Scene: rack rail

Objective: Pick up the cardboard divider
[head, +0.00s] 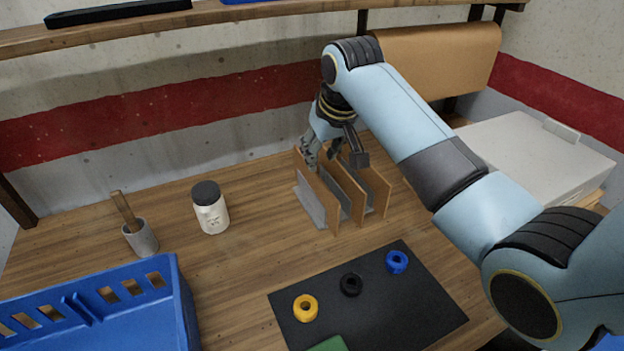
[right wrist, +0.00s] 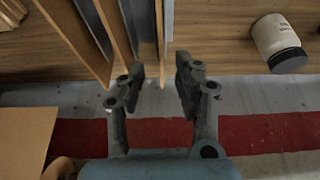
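Brown cardboard dividers stand upright in a grey rack (head: 312,206) on the wooden table in the head view. The leftmost cardboard divider (head: 325,204) is nearest my right gripper (head: 323,155), which points down over the rack's back left part. In the right wrist view, the fingers of my right gripper (right wrist: 160,75) are apart. The thin edge of a cardboard divider (right wrist: 160,40) and a grey plate beside it show in line with the gap between them. I cannot tell whether either finger touches. My left gripper is not in view.
A white jar with a dark lid (head: 210,208) and a grey cup with a wooden stick (head: 141,238) stand left of the rack. A blue crate (head: 178,300) is at front left. A black mat (head: 390,316) holds yellow, black and blue rings. A shelf (head: 240,12) runs above.

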